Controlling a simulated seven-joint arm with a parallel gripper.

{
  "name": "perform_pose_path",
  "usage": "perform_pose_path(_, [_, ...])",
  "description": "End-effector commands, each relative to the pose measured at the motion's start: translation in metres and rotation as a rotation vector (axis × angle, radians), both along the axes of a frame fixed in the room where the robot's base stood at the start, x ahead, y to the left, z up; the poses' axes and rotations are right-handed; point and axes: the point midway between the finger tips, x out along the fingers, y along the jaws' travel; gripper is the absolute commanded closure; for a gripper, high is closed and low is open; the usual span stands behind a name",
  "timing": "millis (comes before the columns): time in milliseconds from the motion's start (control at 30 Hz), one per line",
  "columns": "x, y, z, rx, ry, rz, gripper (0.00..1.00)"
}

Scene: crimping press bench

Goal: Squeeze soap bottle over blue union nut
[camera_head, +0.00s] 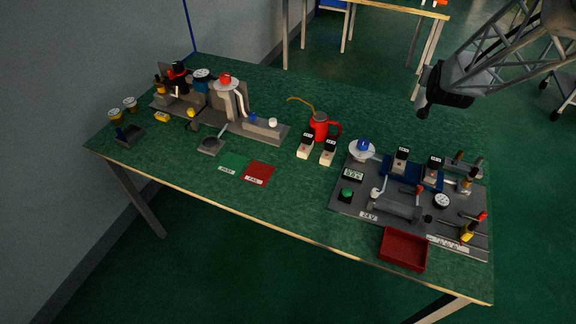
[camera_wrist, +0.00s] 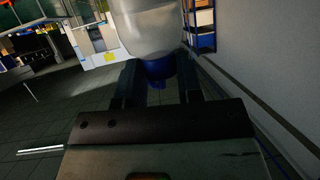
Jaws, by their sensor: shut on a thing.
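In the wrist view, a translucent whitish bottle (camera_wrist: 148,30) with a blue cap (camera_wrist: 158,69), apparently the soap bottle, sits between the two dark fingers of my gripper (camera_wrist: 158,84). The gripper is shut on it, with the cap end towards the palm. In the head view, my gripper (camera_head: 428,98) is at the upper right, above and beyond the bench's far right edge; I cannot make out the bottle there. A small blue part (camera_head: 252,118) on the grey pipe fixture at the left may be the blue union nut; it is too small to be sure.
The grey pipe fixture (camera_head: 262,132) has a red-topped upright. A red can (camera_head: 319,127) with a spout stands mid-bench. A white dish with a blue piece (camera_head: 362,150), a crowded grey plate (camera_head: 345,207) and a red tray (camera_head: 404,250) are at the right.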

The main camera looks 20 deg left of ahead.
Motion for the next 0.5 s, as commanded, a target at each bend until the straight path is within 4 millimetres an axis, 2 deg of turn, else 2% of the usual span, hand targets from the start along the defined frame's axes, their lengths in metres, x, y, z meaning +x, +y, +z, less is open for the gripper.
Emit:
perform_pose_path(33, [-0.010,0.015,-0.003,-0.001,-0.002,0.022,0.91])
perform_pose_path(200, [-0.045,0.055,-0.014,-0.006,-0.005,0.088,0.91])
perform_pose_path(500, [-0.112,0.118,-0.037,-0.013,-0.007,0.203,0.91])
